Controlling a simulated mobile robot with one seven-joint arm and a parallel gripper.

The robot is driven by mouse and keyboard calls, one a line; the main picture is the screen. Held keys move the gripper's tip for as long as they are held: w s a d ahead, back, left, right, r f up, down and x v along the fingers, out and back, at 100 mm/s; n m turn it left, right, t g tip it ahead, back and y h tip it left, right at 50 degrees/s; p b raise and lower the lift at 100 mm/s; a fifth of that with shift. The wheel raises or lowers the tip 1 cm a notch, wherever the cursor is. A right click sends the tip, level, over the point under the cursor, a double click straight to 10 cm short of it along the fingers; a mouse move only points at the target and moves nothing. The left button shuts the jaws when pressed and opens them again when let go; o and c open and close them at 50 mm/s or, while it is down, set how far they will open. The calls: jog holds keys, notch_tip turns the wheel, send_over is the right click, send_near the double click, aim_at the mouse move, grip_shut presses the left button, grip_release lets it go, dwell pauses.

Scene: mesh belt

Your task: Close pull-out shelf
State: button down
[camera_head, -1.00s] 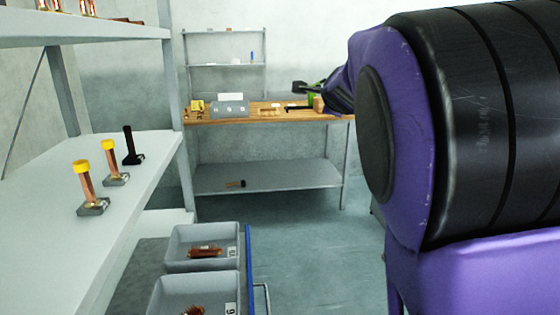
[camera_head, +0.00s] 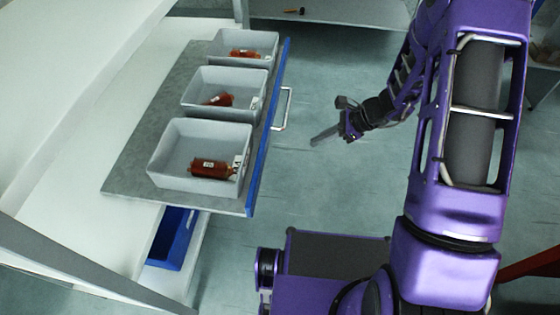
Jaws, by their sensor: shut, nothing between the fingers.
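The pull-out shelf (camera_head: 140,172) is a grey board with a blue front edge (camera_head: 262,150), and it sticks out to the right from the white rack at the left. A metal bar handle (camera_head: 286,108) stands out from the blue edge. My gripper (camera_head: 322,136) is in the open space to the right of the handle, apart from it. Its fingers point left and are together, with nothing visible between them.
Three grey bins stand on the shelf: a near bin (camera_head: 200,160), a middle bin (camera_head: 222,92) and a far bin (camera_head: 243,48), each with copper-coloured parts. A blue bin (camera_head: 172,236) sits lower in the rack. Clear floor (camera_head: 325,190) lies right of the shelf.

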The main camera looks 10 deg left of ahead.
aim_at(183, 149)
jog(key=shift+y, duration=0.5)
jog(key=a+f, duration=0.2)
jog(key=a, duration=0.2)
jog(key=s+a+f, duration=0.1)
jog(key=a+f, duration=0.1)
jog(key=a, duration=0.1)
jog(key=a+f+b, duration=0.1)
jog(key=a+f, duration=0.2)
jog(key=a, duration=0.1)
jog(key=shift+s+a+f, duration=0.1)
jog(key=shift+s+a, duration=0.25)
jog(key=shift+s, duration=0.05)
jog(key=shift+a, duration=0.35)
jog(key=shift+a, duration=0.1)
jog(key=a+b, duration=0.1)
jog(key=a, duration=0.7)
jog(key=a+b, duration=0.1)
jog(key=a, duration=0.8)
jog(key=a+b, duration=0.1)
jog(key=a, duration=0.7)
jog(key=shift+w+a, duration=0.15)
jog(key=shift+w, duration=0.2)
jog(key=shift+a, duration=0.25)
